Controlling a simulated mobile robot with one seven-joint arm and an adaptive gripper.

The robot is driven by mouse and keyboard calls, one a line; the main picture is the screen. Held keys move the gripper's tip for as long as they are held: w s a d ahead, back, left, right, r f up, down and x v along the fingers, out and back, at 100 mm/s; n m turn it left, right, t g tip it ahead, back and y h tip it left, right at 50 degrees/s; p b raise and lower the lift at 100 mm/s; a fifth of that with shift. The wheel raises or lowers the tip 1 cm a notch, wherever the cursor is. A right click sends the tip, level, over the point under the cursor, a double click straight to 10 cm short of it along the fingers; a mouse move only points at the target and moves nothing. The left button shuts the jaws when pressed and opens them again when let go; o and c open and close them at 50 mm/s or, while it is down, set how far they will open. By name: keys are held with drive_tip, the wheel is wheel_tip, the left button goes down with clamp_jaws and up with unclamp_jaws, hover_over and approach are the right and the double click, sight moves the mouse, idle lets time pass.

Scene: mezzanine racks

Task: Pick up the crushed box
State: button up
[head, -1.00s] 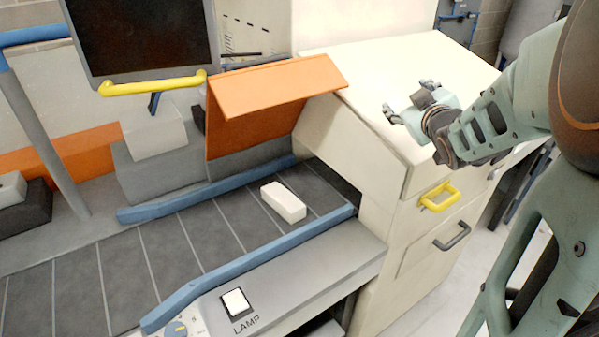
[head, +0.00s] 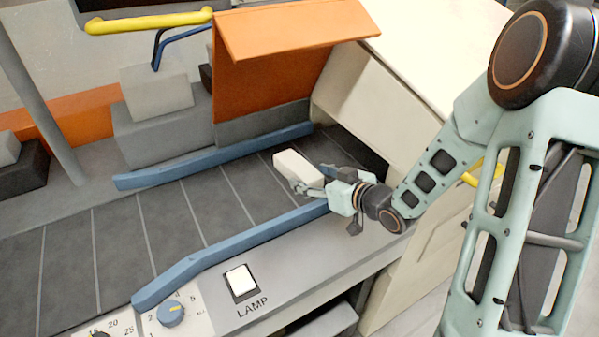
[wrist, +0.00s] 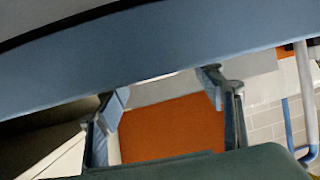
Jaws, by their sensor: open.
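A small white box (head: 298,168) lies on the dark conveyor near its right end, by the orange flap. No crushing is clear at this size. My gripper (head: 318,181) is just right of the box in the head view, its fingers spread and pointing toward it. One finger overlaps the box's near side, and I cannot tell whether it touches. In the wrist view the open gripper (wrist: 166,87) has nothing between its fingers, and I cannot make out the box.
Blue rails (head: 235,240) edge the conveyor (head: 120,220), the near one below my gripper. A blue rail (wrist: 130,50) crosses the wrist view. The orange flap (head: 285,65) hangs over the far side, beside a cream cabinet (head: 370,95). A lamp switch (head: 241,281) sits in front.

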sight(300, 169)
drive_tip(key=x, duration=0.6)
drive_tip(key=shift+w+f, duration=0.1)
drive_tip(key=shift+w, duration=0.3)
drive_tip(key=c, duration=1.3)
drive_tip(key=shift+c, duration=0.2)
drive_tip(key=shift+r, duration=0.2)
